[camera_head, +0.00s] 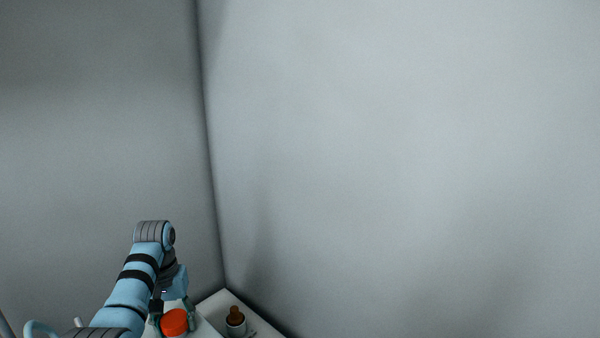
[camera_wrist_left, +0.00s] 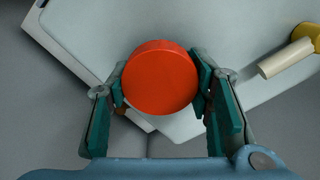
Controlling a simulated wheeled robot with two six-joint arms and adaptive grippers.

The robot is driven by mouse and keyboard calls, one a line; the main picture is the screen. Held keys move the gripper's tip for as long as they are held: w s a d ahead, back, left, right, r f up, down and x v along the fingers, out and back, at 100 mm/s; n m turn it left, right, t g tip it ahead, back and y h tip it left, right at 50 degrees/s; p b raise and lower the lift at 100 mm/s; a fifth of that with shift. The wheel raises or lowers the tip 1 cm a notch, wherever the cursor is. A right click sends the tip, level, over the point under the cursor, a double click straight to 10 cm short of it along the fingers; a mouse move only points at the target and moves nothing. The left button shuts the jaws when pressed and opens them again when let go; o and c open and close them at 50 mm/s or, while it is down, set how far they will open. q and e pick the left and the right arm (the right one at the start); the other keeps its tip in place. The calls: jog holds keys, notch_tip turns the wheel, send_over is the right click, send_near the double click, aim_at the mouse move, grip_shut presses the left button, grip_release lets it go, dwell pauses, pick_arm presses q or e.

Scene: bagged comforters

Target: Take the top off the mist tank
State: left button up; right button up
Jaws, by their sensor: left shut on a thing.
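A round orange-red top (camera_head: 174,322) shows at the bottom left of the head view, near the table's corner. It also shows in the left wrist view (camera_wrist_left: 160,78) as a thick disc seen from above. My left gripper (camera_head: 172,309) reaches down over it, and its two green fingers are shut on the disc's opposite sides, as the left wrist view (camera_wrist_left: 160,88) shows. What lies under the disc is hidden, so I cannot tell whether it sits on the mist tank or is apart from it. My right gripper is in neither view.
A white table (camera_head: 213,300) stands in the corner of two grey walls. A dark jar with a brown top (camera_head: 236,318) stands right of my left gripper. In the left wrist view, a cream cylinder (camera_wrist_left: 285,59) with a yellow end lies at the right.

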pick_arm(q)
jog(key=shift+a, duration=0.1)
jog(key=n, duration=0.8)
jog(key=shift+s+a, duration=0.1)
jog(key=n, duration=0.3)
jog(key=shift+s+f, duration=0.1)
jog(key=n, duration=0.4)
jog(key=shift+n, duration=0.3)
jog(key=o, duration=1.2)
jog(key=shift+s+a, duration=0.2)
jog(key=shift+o, duration=0.4)
jog(key=shift+w+d, duration=0.15)
